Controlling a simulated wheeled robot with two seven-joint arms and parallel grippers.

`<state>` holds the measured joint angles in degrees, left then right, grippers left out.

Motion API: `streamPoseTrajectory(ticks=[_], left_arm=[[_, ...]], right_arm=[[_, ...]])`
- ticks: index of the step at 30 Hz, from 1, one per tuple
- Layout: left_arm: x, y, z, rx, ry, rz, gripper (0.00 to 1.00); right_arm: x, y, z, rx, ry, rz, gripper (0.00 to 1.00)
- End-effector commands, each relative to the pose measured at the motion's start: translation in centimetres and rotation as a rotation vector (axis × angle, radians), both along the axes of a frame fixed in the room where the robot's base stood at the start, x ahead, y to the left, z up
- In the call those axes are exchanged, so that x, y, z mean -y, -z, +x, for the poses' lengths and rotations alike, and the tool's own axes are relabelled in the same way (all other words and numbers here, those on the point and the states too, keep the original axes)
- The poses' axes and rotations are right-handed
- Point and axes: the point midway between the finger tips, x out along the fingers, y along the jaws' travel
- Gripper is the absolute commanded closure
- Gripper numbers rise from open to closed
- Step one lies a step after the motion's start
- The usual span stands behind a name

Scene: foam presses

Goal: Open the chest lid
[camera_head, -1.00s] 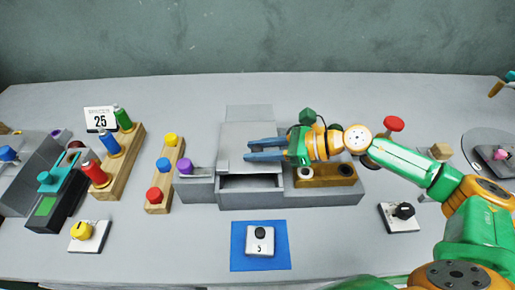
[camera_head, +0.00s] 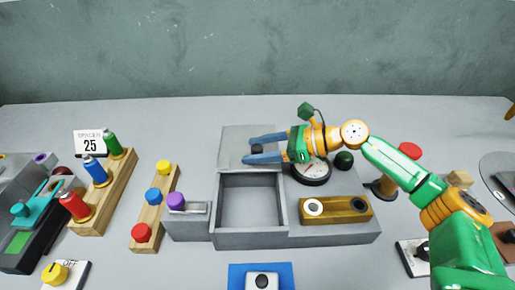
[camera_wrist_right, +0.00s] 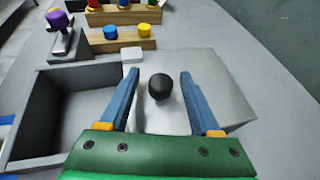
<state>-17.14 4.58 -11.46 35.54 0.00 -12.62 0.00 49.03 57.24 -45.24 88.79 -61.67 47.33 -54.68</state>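The chest is a grey box with an open, empty compartment (camera_head: 250,206). Its flat grey lid (camera_head: 234,140) lies behind the opening, slid toward the wall. A round black knob (camera_head: 257,148) stands on the lid. My right gripper (camera_head: 248,150) is over the lid with its blue fingers parted, one on each side of the knob. In the right wrist view the knob (camera_wrist_right: 160,87) stands between the fingers with a gap on both sides. The lid (camera_wrist_right: 222,85) and the dark compartment (camera_wrist_right: 65,112) also show there. My left gripper is not in view.
A purple knob (camera_head: 176,201) stands at the chest's left side. A round dial (camera_head: 312,172) and a wooden block (camera_head: 334,210) sit right of the opening. Wooden racks with coloured pegs (camera_head: 153,210) and spools (camera_head: 100,195) stand left. A blue mat (camera_head: 235,278) lies in front.

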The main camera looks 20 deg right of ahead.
Motion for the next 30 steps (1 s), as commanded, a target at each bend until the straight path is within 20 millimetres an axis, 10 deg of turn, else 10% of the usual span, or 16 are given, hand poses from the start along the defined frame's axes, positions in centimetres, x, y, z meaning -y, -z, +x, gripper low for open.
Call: streamPoseTrajectory(ticks=[30], left_arm=[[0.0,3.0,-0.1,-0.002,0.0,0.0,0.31]], right_arm=[[5.6,-2.7,-3.4,0.001,0.0,0.001,0.36]])
